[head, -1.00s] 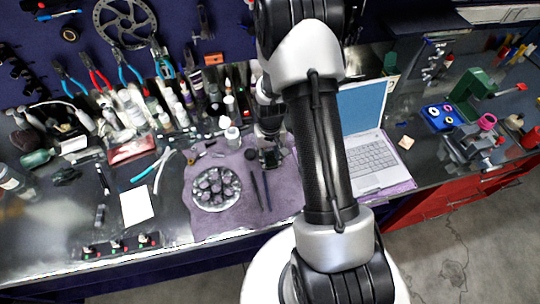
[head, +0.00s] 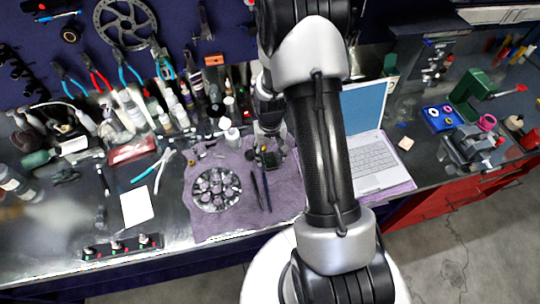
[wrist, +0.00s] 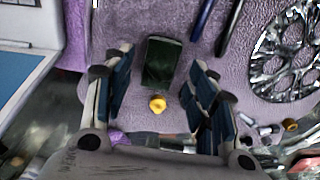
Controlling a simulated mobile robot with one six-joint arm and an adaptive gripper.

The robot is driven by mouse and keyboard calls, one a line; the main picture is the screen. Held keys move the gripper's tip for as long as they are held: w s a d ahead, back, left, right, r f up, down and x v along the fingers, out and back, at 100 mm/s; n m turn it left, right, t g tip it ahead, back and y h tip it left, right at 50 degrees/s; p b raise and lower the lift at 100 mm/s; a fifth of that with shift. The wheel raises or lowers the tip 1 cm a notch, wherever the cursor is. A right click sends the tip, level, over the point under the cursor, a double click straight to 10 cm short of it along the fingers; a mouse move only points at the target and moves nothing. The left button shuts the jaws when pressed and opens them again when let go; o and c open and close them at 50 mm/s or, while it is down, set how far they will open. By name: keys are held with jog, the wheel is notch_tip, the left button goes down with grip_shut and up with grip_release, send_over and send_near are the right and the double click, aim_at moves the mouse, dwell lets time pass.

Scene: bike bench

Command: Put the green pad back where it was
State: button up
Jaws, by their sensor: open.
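The green pad (wrist: 161,62) is a small dark green rectangle. It lies on the purple cloth (wrist: 130,20) in the wrist view, between and just beyond my open fingers. My gripper (wrist: 160,78) has its two fingers spread on either side, with a gap to each side of the pad, and holds nothing. In the head view my gripper (head: 269,136) points down over the cloth, with the pad (head: 270,159) small and dark just below it. A small yellow piece (wrist: 157,104) is close to the pad's near end.
A laptop (head: 366,155) stands to the right. Bottles crowd the bench behind. The cloth's front part is fairly clear.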

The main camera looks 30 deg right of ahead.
notch_tip(320, 180, up, 10)
jog(key=p, duration=0.1)
notch_tip(320, 180, up, 8)
jog(key=t, duration=0.1)
send_over(270, 159)
jog(key=s+a, duration=0.1)
jog(key=a, duration=0.2)
jog(key=s+a+r+n+t, duration=0.1)
jog(key=s+a+r, duration=0.25)
jog(key=r, duration=0.45)
jog(key=s+a+r+n+t, duration=0.1)
jog(key=s+a+r, duration=0.2)
jog(key=s, duration=0.4)
jog(key=s+a+r+n+t, duration=0.1)
jog(key=s+a+r, duration=0.2)
jog(key=s+r, duration=0.2)
jog(key=s, duration=0.3)
jog(key=shift+t, duration=0.3)
jog(key=shift+r, duration=0.1)
notch_tip(270, 159, down, 10)
jog(key=b, duration=0.9)
jog(key=shift+b, duration=0.3)
